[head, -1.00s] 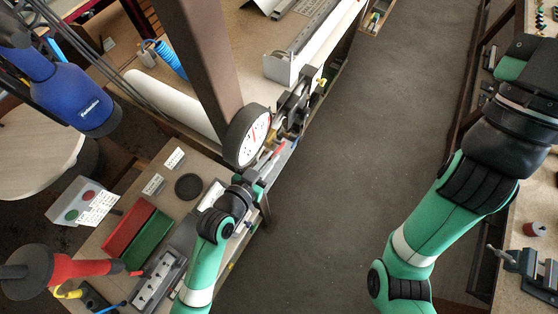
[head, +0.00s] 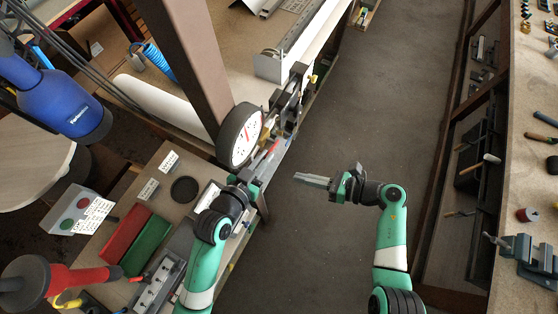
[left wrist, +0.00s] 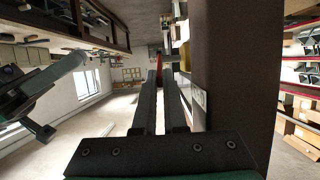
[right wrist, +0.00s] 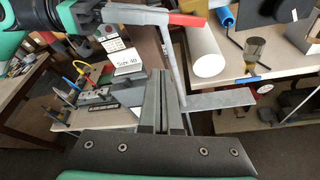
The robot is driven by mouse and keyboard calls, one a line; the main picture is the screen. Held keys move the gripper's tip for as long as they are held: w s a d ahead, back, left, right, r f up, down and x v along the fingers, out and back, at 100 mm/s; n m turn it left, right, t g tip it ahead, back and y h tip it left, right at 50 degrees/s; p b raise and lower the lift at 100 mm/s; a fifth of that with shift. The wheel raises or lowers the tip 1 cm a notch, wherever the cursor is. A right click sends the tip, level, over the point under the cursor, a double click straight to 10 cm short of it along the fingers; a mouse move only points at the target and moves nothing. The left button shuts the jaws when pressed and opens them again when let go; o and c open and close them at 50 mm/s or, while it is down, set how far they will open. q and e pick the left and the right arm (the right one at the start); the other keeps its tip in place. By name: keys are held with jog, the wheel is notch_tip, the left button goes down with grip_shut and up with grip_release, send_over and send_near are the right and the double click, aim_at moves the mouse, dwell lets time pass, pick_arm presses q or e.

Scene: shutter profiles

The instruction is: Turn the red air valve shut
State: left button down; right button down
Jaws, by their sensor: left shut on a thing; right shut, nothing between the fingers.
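The red air valve's lever (head: 271,151) shows as a short red handle below the round white gauge (head: 240,136), beside the bench edge. My left gripper (head: 259,170) is at this handle and shut on it. In the left wrist view the red handle (left wrist: 159,60) lies at the fingertips. In the right wrist view the red handle (right wrist: 188,20) extends from the left gripper's grey fingers. Its far end and the valve body are partly hidden in the head view. My right gripper (head: 299,177) is shut and empty over the aisle, right of the valve.
A brown post (head: 190,60) stands close behind the gauge. The lower bench holds a red bin (head: 124,233), a green bin (head: 147,248) and a button box (head: 75,212). The grey aisle floor (head: 345,130) is clear. A tool bench with a vise (head: 520,255) is at the right.

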jog(key=x, duration=1)
jog(key=r, duration=0.1)
jog(key=w+r, duration=0.1)
jog(key=r, duration=0.2)
jog(key=shift+w+d, duration=0.25)
jog(key=shift+d, duration=0.1)
